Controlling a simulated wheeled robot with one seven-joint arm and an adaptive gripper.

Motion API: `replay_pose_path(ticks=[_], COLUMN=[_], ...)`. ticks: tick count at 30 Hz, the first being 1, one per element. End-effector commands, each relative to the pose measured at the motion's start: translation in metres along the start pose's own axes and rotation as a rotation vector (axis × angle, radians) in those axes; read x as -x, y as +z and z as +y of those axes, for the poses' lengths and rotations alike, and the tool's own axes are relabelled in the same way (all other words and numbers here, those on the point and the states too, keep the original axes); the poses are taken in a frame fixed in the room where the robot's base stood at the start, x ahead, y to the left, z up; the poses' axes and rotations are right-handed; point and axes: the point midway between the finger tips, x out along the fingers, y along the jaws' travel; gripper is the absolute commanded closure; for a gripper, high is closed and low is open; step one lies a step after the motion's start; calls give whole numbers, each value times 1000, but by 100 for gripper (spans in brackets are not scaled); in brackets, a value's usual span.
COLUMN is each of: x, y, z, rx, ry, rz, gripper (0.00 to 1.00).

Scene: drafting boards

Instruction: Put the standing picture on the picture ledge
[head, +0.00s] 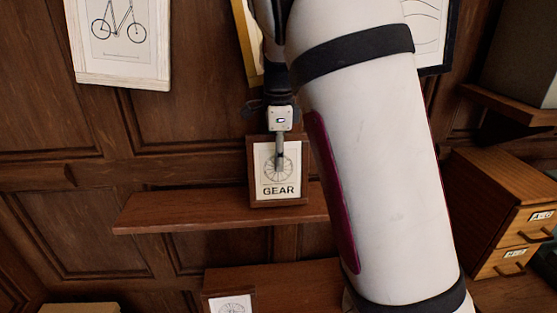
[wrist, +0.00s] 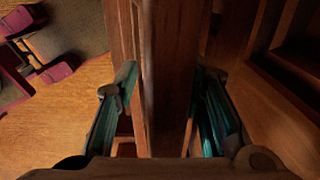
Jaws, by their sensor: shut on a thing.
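The standing picture (head: 278,172) is a small brown-framed print with a wheel drawing and the word GEAR, upright in the head view. My gripper (head: 279,150) reaches down over its top edge and is shut on it. In the wrist view the frame (wrist: 168,80) stands edge-on between my two teal-padded fingers. The picture ledge (head: 165,210) is a brown wooden shelf on the panelled wall. The picture's lower edge overlaps the ledge in the head view; I cannot tell whether it touches. My arm hides the ledge's right part.
A second small framed print (head: 230,304) stands at a lower wooden surface (head: 290,282), partly cut off. A bicycle picture (head: 120,40) hangs upper left. A wooden drawer box (head: 500,205) stands at the right. The ledge's left part is bare.

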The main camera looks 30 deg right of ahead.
Motion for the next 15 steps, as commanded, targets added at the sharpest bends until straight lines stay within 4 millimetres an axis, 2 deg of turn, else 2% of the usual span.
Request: replay_pose_path(ticks=[3, 14, 15], x=[-12, -17, -16], y=[-1, 0, 0], z=[2, 1, 1], rx=[-2, -1, -1], ry=[2, 0, 0], rz=[1, -1, 0], gripper=[100, 100, 55])
